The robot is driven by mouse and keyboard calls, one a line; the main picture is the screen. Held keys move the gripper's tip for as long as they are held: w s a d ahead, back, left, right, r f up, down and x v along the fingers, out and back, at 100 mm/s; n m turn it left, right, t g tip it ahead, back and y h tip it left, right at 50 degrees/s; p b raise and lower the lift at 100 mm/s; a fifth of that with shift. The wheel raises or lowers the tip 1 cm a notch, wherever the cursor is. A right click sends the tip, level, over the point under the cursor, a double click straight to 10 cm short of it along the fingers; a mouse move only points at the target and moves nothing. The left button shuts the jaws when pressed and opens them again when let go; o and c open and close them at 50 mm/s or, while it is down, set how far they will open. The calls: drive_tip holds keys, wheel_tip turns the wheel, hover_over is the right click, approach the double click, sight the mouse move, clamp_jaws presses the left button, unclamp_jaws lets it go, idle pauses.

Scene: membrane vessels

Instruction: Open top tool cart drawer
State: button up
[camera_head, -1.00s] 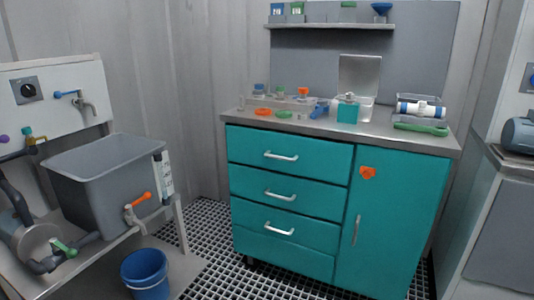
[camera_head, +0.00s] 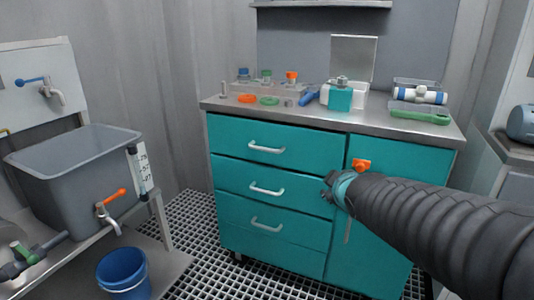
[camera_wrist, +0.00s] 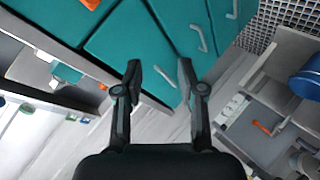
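The teal tool cart stands ahead with its drawers shut. The top drawer (camera_head: 225,132) has a white bar handle (camera_head: 266,149). In the wrist view, this handle (camera_wrist: 165,76) shows between the fingertips, with a gap still visible around it. My gripper (camera_head: 328,188) is at the end of my dark ribbed arm, in front of the cart, right of and lower than the top handle in the head view. In the wrist view my gripper (camera_wrist: 158,78) is open and empty, its two black fingers apart. Its distance from the handle is hard to tell.
Lower drawers have handles (camera_head: 267,189) below. A grey sink (camera_head: 75,175) and blue bucket (camera_head: 122,274) are left. Grated floor between is clear.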

drive_tip(key=w+a+n+t+y, duration=0.2)
drive_tip(key=w+a+n, duration=0.3)
drive_tip(key=w, duration=0.2)
drive_tip(key=n+y+b, duration=0.1)
drive_tip(key=n+y, duration=0.3)
drive_tip(key=n, duration=0.1)
approach(265, 150)
drive_tip(key=shift+t, duration=0.3)
drive_tip(key=x, duration=0.3)
drive_tip(key=p+x, duration=0.1)
drive_tip(key=x, duration=0.6)
drive_tip(key=shift+w+a+f+p, duration=0.15)
drive_tip(key=shift+w+f+p, duration=0.2)
clamp_jaws()
